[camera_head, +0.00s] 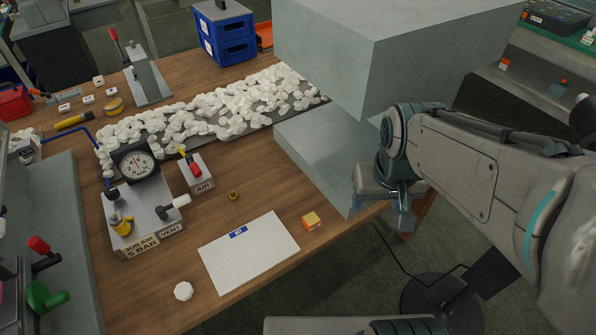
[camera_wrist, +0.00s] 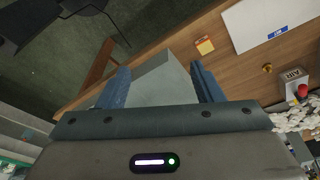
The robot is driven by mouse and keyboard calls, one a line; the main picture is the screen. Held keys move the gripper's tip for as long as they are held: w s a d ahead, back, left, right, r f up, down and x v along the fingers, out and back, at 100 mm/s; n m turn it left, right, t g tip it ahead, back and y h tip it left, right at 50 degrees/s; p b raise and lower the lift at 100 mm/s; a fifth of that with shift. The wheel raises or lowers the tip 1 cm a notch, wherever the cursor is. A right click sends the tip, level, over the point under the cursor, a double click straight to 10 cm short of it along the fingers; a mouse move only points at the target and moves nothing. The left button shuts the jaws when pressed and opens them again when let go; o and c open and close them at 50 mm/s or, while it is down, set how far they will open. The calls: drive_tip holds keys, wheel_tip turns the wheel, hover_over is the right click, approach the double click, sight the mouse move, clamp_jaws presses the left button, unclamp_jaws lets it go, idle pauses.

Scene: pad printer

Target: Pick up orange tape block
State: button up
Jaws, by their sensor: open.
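The orange tape block (camera_head: 311,221) is a small orange block with a yellowish top. It lies on the wooden table near its front edge, just right of the white sheet. It also shows in the wrist view (camera_wrist: 204,46), beyond my fingertips and near the table edge. My gripper (camera_head: 402,215) is right of the block in the head view, apart from it. In the wrist view my gripper (camera_wrist: 158,80) has its two blue fingers spread, with a grey block surface between and beyond them. I cannot tell how far that surface is from the fingers.
A large grey machine body (camera_head: 330,150) stands between the table's back and my arm. A white sheet (camera_head: 248,252) lies left of the block. A gauge box (camera_head: 145,215), an AIR valve box (camera_head: 196,175) and a small brass piece (camera_head: 233,195) stand farther left.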

drive_tip(key=w+a+f+n+g+p, duration=0.1)
drive_tip(key=w+a+f+n+p, duration=0.15)
drive_tip(key=w+a, duration=0.25)
drive_tip(key=n+g+p, duration=0.1)
drive_tip(key=n+p, duration=0.1)
drive_tip(key=n, duration=0.2)
hover_over(311, 219)
drive_tip(key=f, duration=1.3)
drive_tip(key=shift+s+a, duration=0.15)
drive_tip(key=shift+s, duration=0.2)
drive_tip(key=f, duration=0.4)
drive_tip(key=shift+w+d, duration=0.25)
drive_tip(key=shift+w, duration=0.15)
drive_tip(key=shift+f, duration=0.7)
drive_tip(key=c, duration=1.1)
